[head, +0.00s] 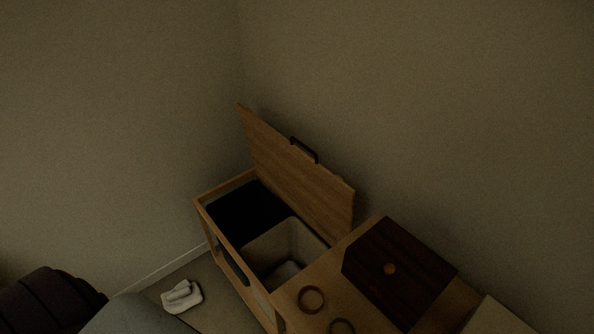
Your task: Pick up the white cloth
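The white cloth (182,296) lies crumpled or folded on the floor at the lower left of the head view. It is beside the open wooden chest and close to a grey rounded shape at the bottom edge. Neither of my grippers shows in the head view.
A wooden chest (203,219) stands in the corner with its lid (290,165) raised; it holds a black and a light compartment. A cabinet to its right bears a dark wooden box (378,256) and rings (311,299). A dark ribbed object (50,300) is at lower left.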

